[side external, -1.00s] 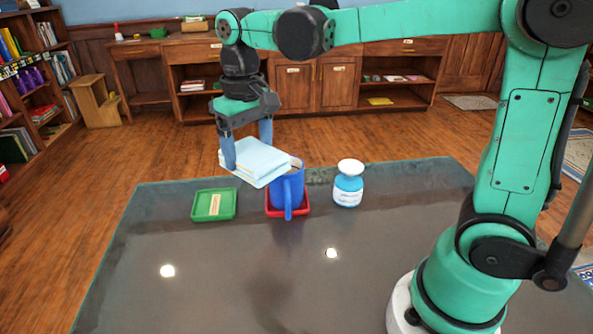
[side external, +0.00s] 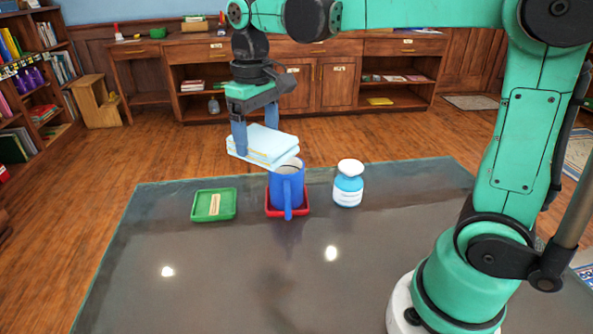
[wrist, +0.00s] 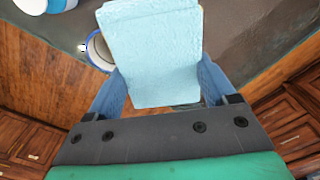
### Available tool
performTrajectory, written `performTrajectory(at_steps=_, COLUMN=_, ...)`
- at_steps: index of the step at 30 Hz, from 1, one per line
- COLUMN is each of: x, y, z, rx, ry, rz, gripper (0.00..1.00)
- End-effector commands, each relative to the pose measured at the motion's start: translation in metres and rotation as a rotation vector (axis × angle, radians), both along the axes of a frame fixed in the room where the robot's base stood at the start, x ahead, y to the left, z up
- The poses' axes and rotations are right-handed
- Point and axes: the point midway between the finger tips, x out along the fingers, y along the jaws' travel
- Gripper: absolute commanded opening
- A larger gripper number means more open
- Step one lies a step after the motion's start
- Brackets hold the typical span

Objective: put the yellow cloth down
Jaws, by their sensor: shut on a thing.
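No yellow cloth shows in my gripper; the folded cloth (side external: 265,146) there is pale light blue, with a thin yellowish line along its edge. My gripper (side external: 256,138) is shut on it, with one blue finger at each side. The cloth is held in the air, just behind and above the blue mug (side external: 287,187) at the table's far edge. In the wrist view the cloth (wrist: 155,55) fills the middle between the fingers, and the mug's rim (wrist: 100,52) shows at its left, partly covered.
The mug stands on a red tray (side external: 303,205). A green tray (side external: 214,205) lies to its left, and a white-and-blue jar (side external: 348,186) stands to its right. The front of the dark table (side external: 230,280) is clear. A flat yellow item (side external: 380,101) lies on a far cabinet shelf.

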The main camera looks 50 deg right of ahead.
Motion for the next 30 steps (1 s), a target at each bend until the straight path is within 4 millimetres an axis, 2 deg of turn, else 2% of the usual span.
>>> performTrajectory(at_steps=5, x=-0.038, y=-0.032, z=0.018, rx=0.0, ry=0.0, rz=0.152, gripper=0.01)
performTrajectory(at_steps=9, x=-0.084, y=-0.058, z=0.03, rx=0.0, ry=0.0, rz=0.337, gripper=0.01)
performTrajectory(at_steps=15, x=-0.142, y=-0.075, z=0.034, rx=0.001, ry=0.0, rz=0.584, gripper=0.01)
performTrajectory(at_steps=18, x=-0.161, y=-0.077, z=0.033, rx=0.001, ry=0.0, rz=0.674, gripper=0.01)
performTrajectory(at_steps=24, x=-0.178, y=-0.078, z=0.03, rx=0.001, ry=0.0, rz=0.768, gripper=0.01)
performTrajectory(at_steps=30, x=-0.18, y=-0.078, z=0.03, rx=0.001, ry=0.0, rz=0.78, gripper=0.01)
